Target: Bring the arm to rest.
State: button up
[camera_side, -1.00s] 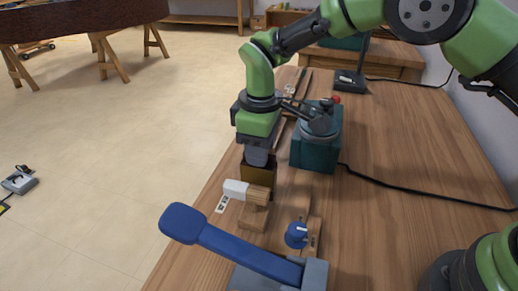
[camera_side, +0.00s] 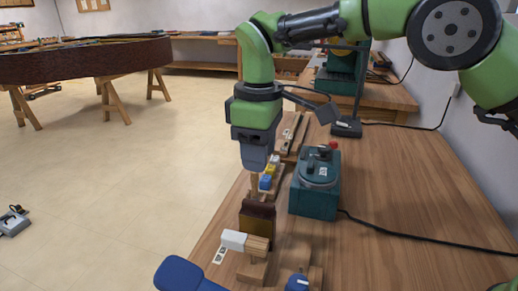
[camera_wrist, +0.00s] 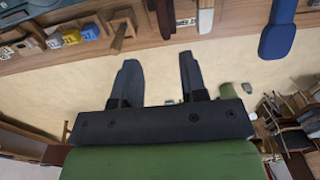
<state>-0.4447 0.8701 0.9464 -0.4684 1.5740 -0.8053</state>
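Bare floor shows behind the gap. The piano key (camera_side: 246,242), wooden with a white end, lies in front of the brown block, apart from my gripper.
A teal machine (camera_side: 316,185) with a red knob stands right of my gripper. Blue and yellow pieces (camera_side: 268,176) lie behind it. A blue lever (camera_side: 183,275) juts out at the front. The bench's right side is mostly clear, crossed by a black cable.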

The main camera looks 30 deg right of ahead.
dwell(0.4)
jog(key=s+d+r+m+t+y, duration=0.1)
jog(key=s+d+r+m+t, duration=0.1)
jog(key=s+d+r+m, duration=0.25)
jog(key=s+d+r+m+t+y, duration=0.1)
jog(key=s+d+r, duration=0.2)
jog(key=d+r, duration=0.3)
jog(key=s+d+m+t, duration=0.2)
jog(key=s+m, duration=0.1)
jog(key=s, duration=0.5)
jog(key=s+d+m+t, duration=0.2)
jog(key=s+m, duration=0.2)
jog(key=s, duration=0.3)
jog(key=shift+s+d, duration=0.3)
jog(key=shift+s, duration=0.05)
jog(key=shift+m, duration=0.25)
